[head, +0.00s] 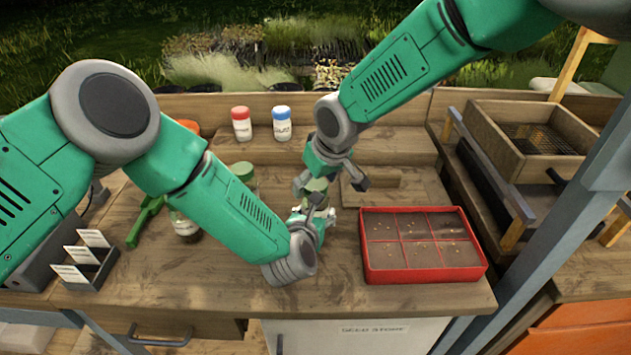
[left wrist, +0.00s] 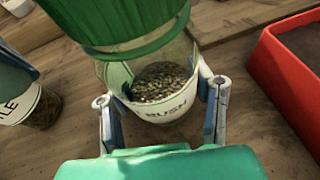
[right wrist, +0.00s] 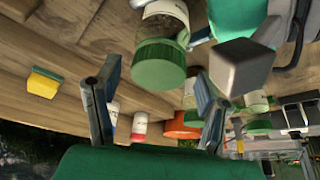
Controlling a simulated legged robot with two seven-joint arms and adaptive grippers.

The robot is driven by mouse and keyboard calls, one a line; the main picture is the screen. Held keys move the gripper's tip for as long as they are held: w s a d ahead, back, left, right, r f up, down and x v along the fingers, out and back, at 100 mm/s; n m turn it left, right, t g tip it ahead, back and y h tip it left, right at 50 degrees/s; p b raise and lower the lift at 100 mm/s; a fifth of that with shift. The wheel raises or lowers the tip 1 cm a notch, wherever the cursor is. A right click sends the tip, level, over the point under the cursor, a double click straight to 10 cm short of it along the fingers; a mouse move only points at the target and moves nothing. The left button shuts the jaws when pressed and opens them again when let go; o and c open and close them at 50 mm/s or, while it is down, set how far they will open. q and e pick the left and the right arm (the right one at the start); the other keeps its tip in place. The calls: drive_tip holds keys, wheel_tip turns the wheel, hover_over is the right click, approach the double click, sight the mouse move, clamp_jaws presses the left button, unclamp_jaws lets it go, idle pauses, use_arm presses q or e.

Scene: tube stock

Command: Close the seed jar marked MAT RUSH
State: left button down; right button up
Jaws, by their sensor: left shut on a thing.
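The MAT RUSH jar shows in the left wrist view (left wrist: 165,88), with seeds inside and "RUSH" readable on its white label. My left gripper (head: 318,222) is shut on its body, one finger on each side. A green lid (right wrist: 158,65) sits at the jar's top; whether it is fully seated I cannot tell. It also shows in the head view (head: 316,186). My right gripper (head: 330,184) is above the jar, fingers open on either side of the lid with visible gaps in the right wrist view.
A red divided seed tray (head: 425,275) stands right of the jar. Other green-lidded jars (head: 243,171) stand left, partly behind my left arm. A red-capped jar (head: 241,124) and a blue-capped jar (head: 281,124) stand at the back. A wooden sieve box (head: 545,150) is far right.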

drive_tip(key=shift+d, duration=0.1)
drive_tip(key=shift+r, duration=2.3)
drive_tip(key=shift+c, duration=0.3)
